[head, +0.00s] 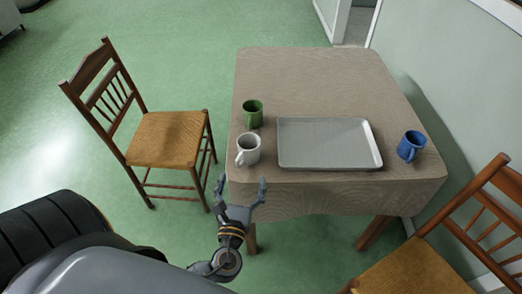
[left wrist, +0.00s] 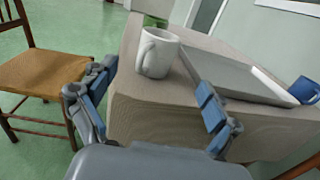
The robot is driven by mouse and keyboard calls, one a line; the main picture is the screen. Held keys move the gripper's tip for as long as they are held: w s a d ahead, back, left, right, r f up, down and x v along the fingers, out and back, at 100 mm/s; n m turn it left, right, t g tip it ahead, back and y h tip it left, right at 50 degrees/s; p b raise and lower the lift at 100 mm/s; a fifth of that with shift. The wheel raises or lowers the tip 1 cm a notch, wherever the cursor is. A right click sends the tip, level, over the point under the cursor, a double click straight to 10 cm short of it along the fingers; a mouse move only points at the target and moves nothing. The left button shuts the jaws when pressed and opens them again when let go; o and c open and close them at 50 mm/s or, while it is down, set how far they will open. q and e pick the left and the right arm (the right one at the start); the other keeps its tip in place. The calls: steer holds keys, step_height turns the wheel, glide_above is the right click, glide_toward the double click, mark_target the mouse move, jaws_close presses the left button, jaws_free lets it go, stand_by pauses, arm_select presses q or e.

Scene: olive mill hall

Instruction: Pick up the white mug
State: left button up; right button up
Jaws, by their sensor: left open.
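The white mug (head: 249,148) stands upright near the front left corner of the table, its handle toward the front left. It also shows in the left wrist view (left wrist: 156,55), ahead of and between the fingers. My left gripper (head: 241,186) is open and empty, just off the table's front edge and short of the mug, not touching it. In the left wrist view its two fingers (left wrist: 150,107) are spread wide. My right gripper is not in view.
The cloth-covered table (head: 300,85) also bears a green mug (head: 253,113) behind the white one, a grey tray (head: 328,165) to its right and a blue mug (head: 411,146). One wooden chair (head: 165,138) stands left, another (head: 425,268) at front right. The table's back is clear.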

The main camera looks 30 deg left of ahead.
mark_target(247, 153)
arm_select(q)
steer(key=x, duration=0.6)
steer(key=shift+w+a+p, duration=0.1)
steer(key=shift+a+p, duration=0.1)
steer(key=shift+p, duration=0.15)
steer(key=shift+w+a, duration=0.2)
steer(key=shift+w, duration=0.25)
steer(key=p+x, duration=0.1)
steer(key=x, duration=0.3)
steer(key=shift+w+a, duration=0.15)
steer(key=shift+w, duration=0.25)
steer(key=c, duration=1.2)
steer(key=shift+c, duration=1)
steer(key=shift+r, duration=0.15)
